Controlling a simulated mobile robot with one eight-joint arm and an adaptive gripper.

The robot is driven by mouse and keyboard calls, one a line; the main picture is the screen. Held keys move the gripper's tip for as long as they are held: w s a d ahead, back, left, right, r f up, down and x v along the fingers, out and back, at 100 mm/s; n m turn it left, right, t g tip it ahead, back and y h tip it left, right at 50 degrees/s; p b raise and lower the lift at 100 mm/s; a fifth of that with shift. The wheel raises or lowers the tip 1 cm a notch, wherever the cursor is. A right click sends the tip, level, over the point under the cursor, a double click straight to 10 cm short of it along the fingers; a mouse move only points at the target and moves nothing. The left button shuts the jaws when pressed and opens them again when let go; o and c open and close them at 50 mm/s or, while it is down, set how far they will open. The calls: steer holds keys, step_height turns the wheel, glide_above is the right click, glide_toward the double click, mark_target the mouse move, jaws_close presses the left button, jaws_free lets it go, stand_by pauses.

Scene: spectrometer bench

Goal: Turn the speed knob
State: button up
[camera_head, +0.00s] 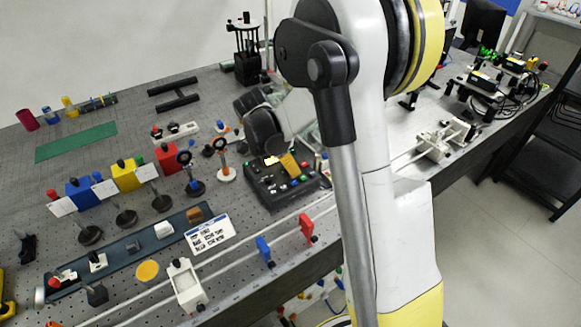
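A black control box (262,193) stands near the middle of the bench. Its top carries several small knobs and buttons in red, green and other colours, and a yellow-orange panel (289,164). The knobs are too small to tell which is the speed knob. A dark rounded unit (262,130) stands just behind the box, and I cannot tell what it is. My white and yellow arm fills the middle right, just right of the box, and covers part of the bench. I cannot make out my gripper.
Optics on stands and a white label card (209,233) lie left of the box. A green mat (76,142) is at the back left. Floor shows at right.

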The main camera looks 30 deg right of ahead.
jaws_close()
steer(key=shift+n, duration=0.4)
steer(key=n+t, duration=0.1)
steer(key=n, duration=0.2)
steer(key=shift+s+t, duration=0.1)
steer(key=shift+t, duration=0.3)
steer(key=shift+n+t+y+b, duration=0.3)
steer(key=shift+n+t, duration=0.3)
steer(key=shift+n, duration=1.4)
steer(key=shift+o, duration=1.4)
jaws_free()
